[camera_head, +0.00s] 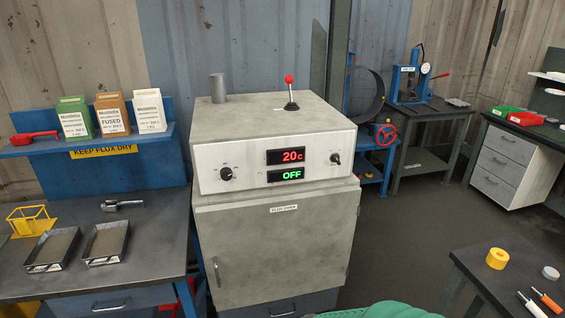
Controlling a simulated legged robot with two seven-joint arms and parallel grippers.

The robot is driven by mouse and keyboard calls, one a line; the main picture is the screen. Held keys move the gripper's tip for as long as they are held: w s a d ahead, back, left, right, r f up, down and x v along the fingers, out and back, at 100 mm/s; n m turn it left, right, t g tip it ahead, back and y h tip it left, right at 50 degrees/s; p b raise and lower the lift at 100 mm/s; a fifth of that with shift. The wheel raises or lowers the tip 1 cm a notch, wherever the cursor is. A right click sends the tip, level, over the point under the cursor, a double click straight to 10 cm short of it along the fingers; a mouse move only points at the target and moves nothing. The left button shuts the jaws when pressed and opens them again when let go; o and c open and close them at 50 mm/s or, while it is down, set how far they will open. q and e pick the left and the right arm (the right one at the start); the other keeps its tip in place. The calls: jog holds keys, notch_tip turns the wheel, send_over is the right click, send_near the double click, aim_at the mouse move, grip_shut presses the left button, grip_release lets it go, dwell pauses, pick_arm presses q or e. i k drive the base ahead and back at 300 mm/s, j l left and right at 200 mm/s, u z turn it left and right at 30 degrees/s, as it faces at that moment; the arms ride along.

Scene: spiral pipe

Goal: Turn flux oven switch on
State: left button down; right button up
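The flux oven (275,237) is a grey metal cabinet in the middle of the view, with a labelled, closed door. Its light front panel carries a black knob on the left (226,174) and a smaller black switch on the right (335,158). A lever with a red ball (289,92) stands upright on the oven top. Neither of my grippers is in view.
A bench on the left holds two trays (106,243), a scoop (122,205) and a yellow wire frame (31,220). Flux boxes (112,114) stand on the blue shelf. A dark table (490,275) is at lower right. Floor right of the oven is clear.

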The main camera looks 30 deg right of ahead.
aim_at(334, 158)
jog(key=z, duration=1.3)
